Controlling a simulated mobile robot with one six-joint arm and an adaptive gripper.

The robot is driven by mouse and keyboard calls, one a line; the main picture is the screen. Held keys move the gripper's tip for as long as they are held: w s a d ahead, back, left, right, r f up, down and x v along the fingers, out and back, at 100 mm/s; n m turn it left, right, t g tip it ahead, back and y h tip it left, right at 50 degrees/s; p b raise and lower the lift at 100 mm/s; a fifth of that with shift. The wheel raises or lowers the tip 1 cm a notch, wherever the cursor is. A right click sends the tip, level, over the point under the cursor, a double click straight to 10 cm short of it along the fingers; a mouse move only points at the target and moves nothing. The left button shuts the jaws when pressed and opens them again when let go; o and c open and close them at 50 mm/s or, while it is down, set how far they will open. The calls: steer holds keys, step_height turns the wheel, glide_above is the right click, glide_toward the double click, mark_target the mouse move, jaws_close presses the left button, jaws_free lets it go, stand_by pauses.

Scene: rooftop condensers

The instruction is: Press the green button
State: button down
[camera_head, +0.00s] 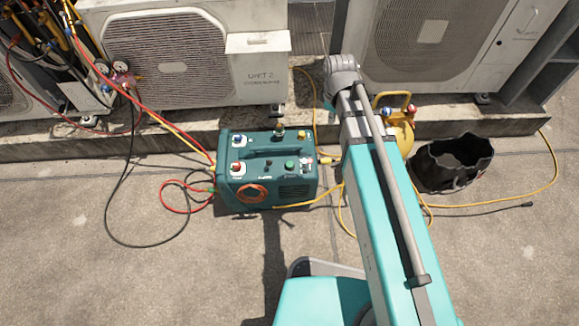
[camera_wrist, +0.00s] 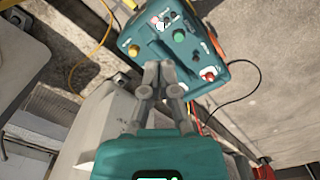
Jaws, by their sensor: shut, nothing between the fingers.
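The green button (camera_head: 289,165) sits on the front panel of a teal machine (camera_head: 265,188) on the rooftop floor. In the wrist view the green button (camera_wrist: 180,36) shows clear of the fingers, on the panel of the same machine (camera_wrist: 218,55). My gripper (camera_wrist: 158,66) is shut and empty. Its tips overlap the machine's edge in that picture, below and left of the green button, with no visible contact. In the head view my arm rises right of the machine, and I cannot make out the fingertips.
A red knob (camera_wrist: 208,75) shares the panel. Red and yellow hoses run around the machine. A black bucket (camera_head: 452,162) and a yellow cylinder (camera_head: 398,125) stand to the right. Condenser units (camera_head: 185,60) line the back on a low ledge. The floor in front is mostly open.

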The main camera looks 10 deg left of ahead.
mark_target(290, 164)
steer(key=a+f+n+b, duration=0.7)
steer(key=a+f+b, duration=0.6)
steer(key=f+b, duration=0.1)
steer(key=shift+s+a+f+n, duration=0.25)
steer(key=shift+f+n, duration=0.15)
steer(key=shift+f, duration=0.25)
steer(key=shift+f, duration=0.15)
steer(key=f+b, duration=1.3)
steer(key=b, duration=0.1)
steer(key=shift+w+d+f, duration=0.15)
steer(key=shift+w+f, duration=0.1)
steer(key=shift+f, duration=0.1)
stand_by(0.4)
steer(key=shift+f+b, duration=0.9)
steer(key=shift+b, duration=0.15)
steer(key=shift+r, duration=0.2)
step_height(290, 164, up, 14)
steer(key=p, duration=1.4)
steer(key=shift+s+f, duration=0.15)
steer(key=shift+s, duration=0.1)
